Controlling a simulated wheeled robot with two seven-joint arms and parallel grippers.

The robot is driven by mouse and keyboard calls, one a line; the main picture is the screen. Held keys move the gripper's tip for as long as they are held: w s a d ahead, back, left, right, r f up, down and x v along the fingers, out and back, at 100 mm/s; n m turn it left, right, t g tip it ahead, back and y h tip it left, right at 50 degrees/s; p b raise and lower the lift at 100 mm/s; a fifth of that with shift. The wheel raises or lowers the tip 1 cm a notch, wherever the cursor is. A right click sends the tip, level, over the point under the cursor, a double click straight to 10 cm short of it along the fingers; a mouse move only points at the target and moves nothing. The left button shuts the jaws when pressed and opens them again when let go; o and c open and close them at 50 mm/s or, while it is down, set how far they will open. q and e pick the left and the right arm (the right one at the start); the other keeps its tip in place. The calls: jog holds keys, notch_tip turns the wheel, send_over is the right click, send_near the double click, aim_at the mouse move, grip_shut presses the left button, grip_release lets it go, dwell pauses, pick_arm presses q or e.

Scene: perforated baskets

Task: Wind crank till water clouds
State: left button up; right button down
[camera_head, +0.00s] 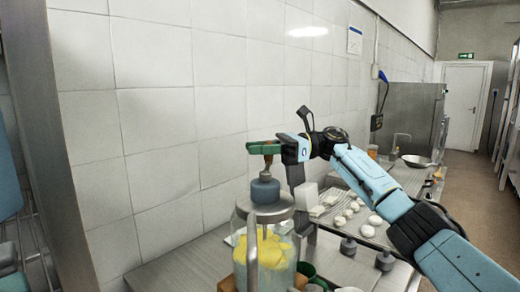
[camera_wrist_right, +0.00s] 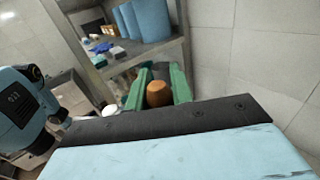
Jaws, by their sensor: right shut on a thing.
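A clear jar (camera_head: 240,278) stands on the metal counter with yellow pieces inside. The liquid around them looks pale; how cloudy it is cannot be told. Its metal lid (camera_head: 262,212) carries a blue-grey crank hub (camera_head: 264,190). My right gripper (camera_head: 266,149) is above the hub, its green fingers shut on the brown crank knob (camera_head: 267,160). In the right wrist view the rounded orange-brown knob (camera_wrist_right: 159,94) sits between the green fingers of my right gripper (camera_wrist_right: 159,88). The crank arm is mostly hidden. My left gripper is not in view.
A tiled wall (camera_head: 160,120) rises close behind the jar. To its right, a tray (camera_head: 330,222) holds several pale round items, with dark-knobbed weights (camera_head: 384,261) nearby. A pan (camera_head: 416,160) lies farther back. Counter left of the jar (camera_head: 185,265) is clear.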

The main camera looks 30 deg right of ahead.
jog(key=shift+s+a+f+g, duration=0.1)
jog(key=shift+a+f+g, duration=0.2)
jog(key=shift+a+f, duration=0.1)
jog(key=c, duration=1.6)
grip_release()
jog(key=shift+c, duration=0.2)
jog(key=o, duration=0.4)
jog(key=shift+s+a+r, duration=0.1)
jog(key=shift+s+r, duration=0.15)
jog(key=shift+r, duration=0.1)
jog(key=shift+o, duration=0.2)
jog(key=v, duration=1.3)
jog(key=shift+d, duration=0.25)
jog(key=shift+f, duration=0.1)
jog(key=shift+c, duration=0.3)
